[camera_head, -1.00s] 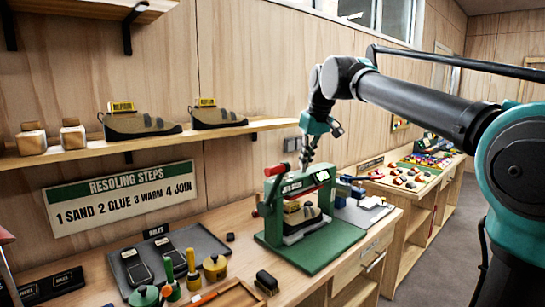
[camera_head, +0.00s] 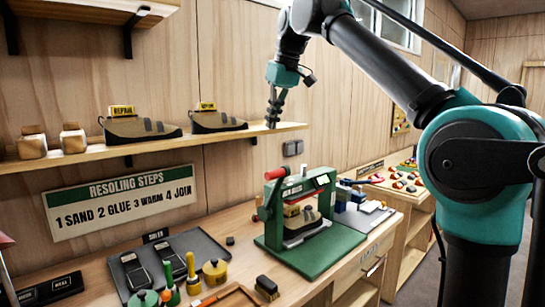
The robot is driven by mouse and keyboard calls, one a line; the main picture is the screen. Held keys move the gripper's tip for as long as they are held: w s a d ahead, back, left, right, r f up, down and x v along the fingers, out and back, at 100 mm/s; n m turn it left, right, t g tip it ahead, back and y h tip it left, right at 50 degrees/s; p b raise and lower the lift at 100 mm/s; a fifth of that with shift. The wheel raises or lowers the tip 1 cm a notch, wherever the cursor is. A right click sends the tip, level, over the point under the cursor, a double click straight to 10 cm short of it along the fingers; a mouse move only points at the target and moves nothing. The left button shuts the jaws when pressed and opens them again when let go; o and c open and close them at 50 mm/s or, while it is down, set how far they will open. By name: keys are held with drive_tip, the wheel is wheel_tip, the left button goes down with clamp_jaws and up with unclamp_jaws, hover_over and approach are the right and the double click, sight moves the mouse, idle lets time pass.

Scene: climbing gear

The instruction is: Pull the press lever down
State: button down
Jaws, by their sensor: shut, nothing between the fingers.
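The green press (camera_head: 325,187) stands on its green base plate (camera_head: 330,250) on the workbench, with a shoe (camera_head: 300,218) clamped or resting inside its frame. The press lever's red grip (camera_head: 276,172) sticks out at the top left of the frame, roughly level with the frame's top. My gripper (camera_head: 272,124) hangs pointing down above the red grip, apart from it, in front of the right end of the wall shelf in the picture. It is shut and holds nothing.
A wall shelf (camera_head: 75,160) with two labelled shoes and two small blocks runs along the left. The air above the press is clear.

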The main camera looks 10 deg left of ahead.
wheel_tip(320, 180, down, 12)
drive_tip(key=shift+r, duration=0.2)
idle(0.4)
drive_tip(key=shift+d+f, duration=0.1)
idle(0.4)
